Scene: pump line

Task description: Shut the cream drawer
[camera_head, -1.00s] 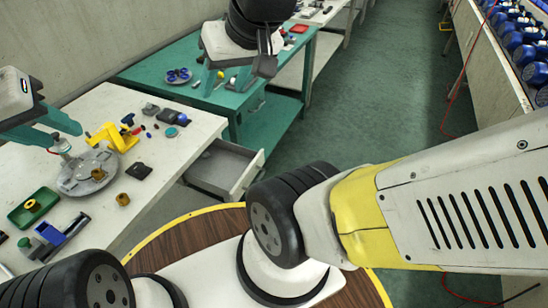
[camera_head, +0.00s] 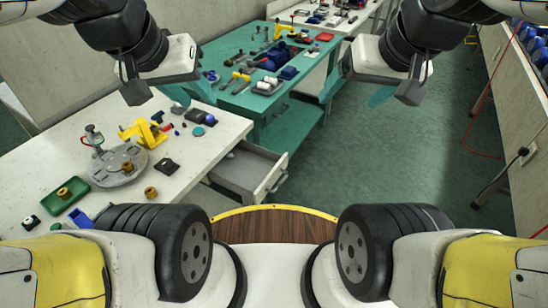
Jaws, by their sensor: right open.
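The cream drawer (camera_head: 246,170) is pulled out from under the right end of the cream workbench (camera_head: 225,128). My right gripper (camera_head: 380,98) is open above the green floor, right of the drawer, and touches nothing.
A flanged grey part (camera_head: 119,165), a yellow clamp (camera_head: 146,132) and a green tray (camera_head: 66,194) are on the cream bench. A teal table (camera_head: 236,92) with tools stands behind it. The floor (camera_head: 350,150) right of the drawer is clear.

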